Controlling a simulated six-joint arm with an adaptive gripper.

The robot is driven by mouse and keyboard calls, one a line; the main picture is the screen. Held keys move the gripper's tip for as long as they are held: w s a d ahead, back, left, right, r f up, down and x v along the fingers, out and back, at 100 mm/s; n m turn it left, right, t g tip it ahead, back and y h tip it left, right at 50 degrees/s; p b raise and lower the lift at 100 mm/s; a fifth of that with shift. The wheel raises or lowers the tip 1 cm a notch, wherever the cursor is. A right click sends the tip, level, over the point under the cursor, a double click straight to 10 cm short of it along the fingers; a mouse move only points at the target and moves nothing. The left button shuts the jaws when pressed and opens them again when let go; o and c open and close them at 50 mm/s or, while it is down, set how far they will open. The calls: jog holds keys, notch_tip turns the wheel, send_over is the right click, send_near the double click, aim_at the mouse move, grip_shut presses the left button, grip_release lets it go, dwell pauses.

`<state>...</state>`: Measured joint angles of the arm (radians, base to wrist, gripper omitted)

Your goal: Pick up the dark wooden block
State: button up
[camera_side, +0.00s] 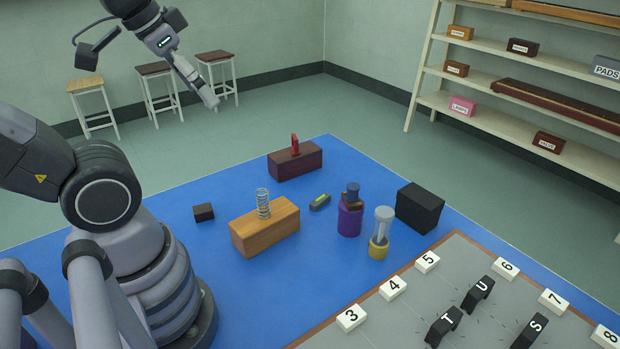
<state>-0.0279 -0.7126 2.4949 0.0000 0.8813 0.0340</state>
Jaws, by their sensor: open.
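A small dark wooden block (203,212) lies on the blue mat (335,265), left of the orange-brown wooden block. A larger dark reddish-brown wooden block (294,164) sits near the mat's back edge with a small red piece (294,144) on top. My gripper (212,103) is open at the upper left, raised well above the mat and apart from both dark blocks. Its fingers appear narrow from this side, and nothing shows between them.
An orange-brown block (265,228) carries a metal spring (263,203). Nearby are a small level (320,202), a purple bottle (350,218), a yellow-based cylinder (380,235) and a black box (419,207). A grey numbered board (400,325) lies front right. Shelves and stools stand behind.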

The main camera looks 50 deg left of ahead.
jog(key=w+a+f+g+y, duration=0.1)
jog(key=w+a+f+g, duration=0.1)
jog(key=w+a+f, duration=0.4)
jog(key=m+g+h, duration=0.1)
jog(key=m+g, duration=0.1)
jog(key=g, duration=0.1)
send_over(202, 208)
notch_tip(202, 208, down, 20)
jog(key=f, duration=0.1)
jog(key=shift+m, duration=0.3)
jog(key=f, duration=0.7)
jog(key=shift+s+a+f, duration=0.1)
jog(key=shift+s+f, duration=0.15)
jog(key=shift+f, duration=0.1)
jog(key=shift+w+f, duration=0.15)
jog(key=shift+f, duration=1.35)
jog(key=shift+w+f, duration=0.15)
jog(key=shift+f, duration=1.3)
jog(key=c, duration=1.1)
